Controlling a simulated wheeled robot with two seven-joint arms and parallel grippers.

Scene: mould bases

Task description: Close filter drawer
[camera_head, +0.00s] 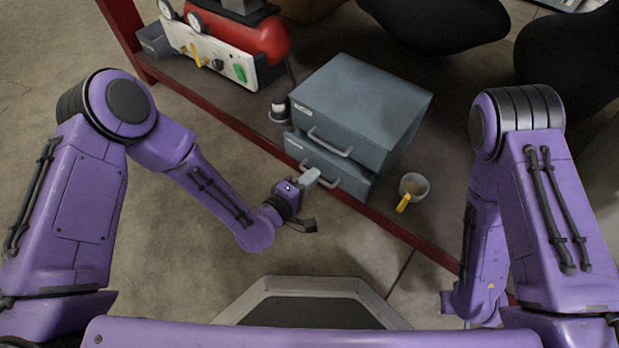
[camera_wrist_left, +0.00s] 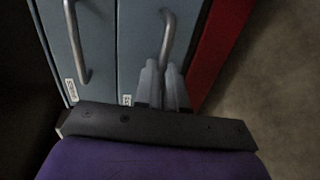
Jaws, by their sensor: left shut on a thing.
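A blue-grey cabinet (camera_head: 365,98) with two stacked drawers stands on a low shelf. The upper drawer (camera_head: 335,134) has a bar handle and a small label, too small to read surely. The lower drawer (camera_head: 352,182) appears to stick out slightly past the upper one; its exact gap is hard to tell. My left gripper (camera_head: 311,178) is at the lower drawer's front, shut on its bar handle. In the left wrist view the two fingers (camera_wrist_left: 162,82) close around that handle (camera_wrist_left: 169,40). My right gripper is not in view; only its arm shows at the right.
A red shelf rail (camera_head: 388,222) runs along the front.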

